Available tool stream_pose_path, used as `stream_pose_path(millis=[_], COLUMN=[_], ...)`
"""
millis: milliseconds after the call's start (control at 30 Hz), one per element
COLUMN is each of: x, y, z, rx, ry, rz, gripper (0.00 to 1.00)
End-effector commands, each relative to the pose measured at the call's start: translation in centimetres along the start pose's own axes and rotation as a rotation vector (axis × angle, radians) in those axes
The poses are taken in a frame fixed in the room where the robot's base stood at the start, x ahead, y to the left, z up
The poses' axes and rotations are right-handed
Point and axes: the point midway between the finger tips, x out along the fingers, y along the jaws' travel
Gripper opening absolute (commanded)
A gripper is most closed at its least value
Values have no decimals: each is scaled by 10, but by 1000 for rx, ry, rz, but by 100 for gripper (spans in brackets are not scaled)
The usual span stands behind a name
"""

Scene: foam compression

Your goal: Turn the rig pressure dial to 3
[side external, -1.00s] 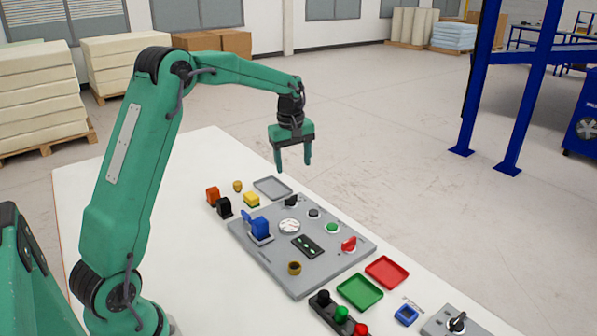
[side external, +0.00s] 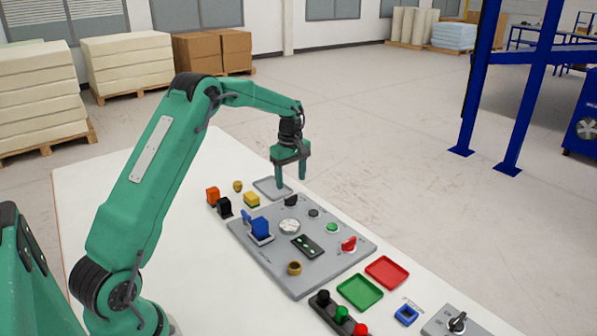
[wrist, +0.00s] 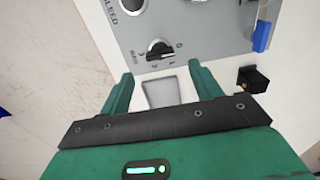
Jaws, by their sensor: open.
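The dial with a black knob (side external: 291,200) sits at the far edge of the grey rig panel (side external: 262,268). In the wrist view the knob (wrist: 159,49) has small marks around it, too small to read surely. Its pointer setting is unclear. My gripper (side external: 291,183) is open and empty, fingers pointing down, above the knob's end of the panel. In the wrist view the knob appears just beyond my open fingers (wrist: 160,72), roughly centred between them and apart from them.
A round white gauge (side external: 289,226), blue clamp-like part (side external: 260,228), green button (side external: 333,228) and red knob (side external: 348,244) are on the panel. A grey tray (side external: 266,183) lies by the gripper. Another black knob (side external: 457,322) stands on a separate box at lower right.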

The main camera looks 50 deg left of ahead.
Motion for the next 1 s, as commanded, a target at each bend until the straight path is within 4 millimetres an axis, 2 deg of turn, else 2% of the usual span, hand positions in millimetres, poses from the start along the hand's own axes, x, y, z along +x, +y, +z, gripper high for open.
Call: stream_pose_path(millis=[433,600,867,900,1000], x=[52,60,61,61,61], y=[0,0,0,0,0], z=[0,0,0,0,0], rx=[1,1,1,1,1], ry=[-1,0,0,0,0], rz=[-2,0,0,0,0], gripper=[64,64,64,62,42])
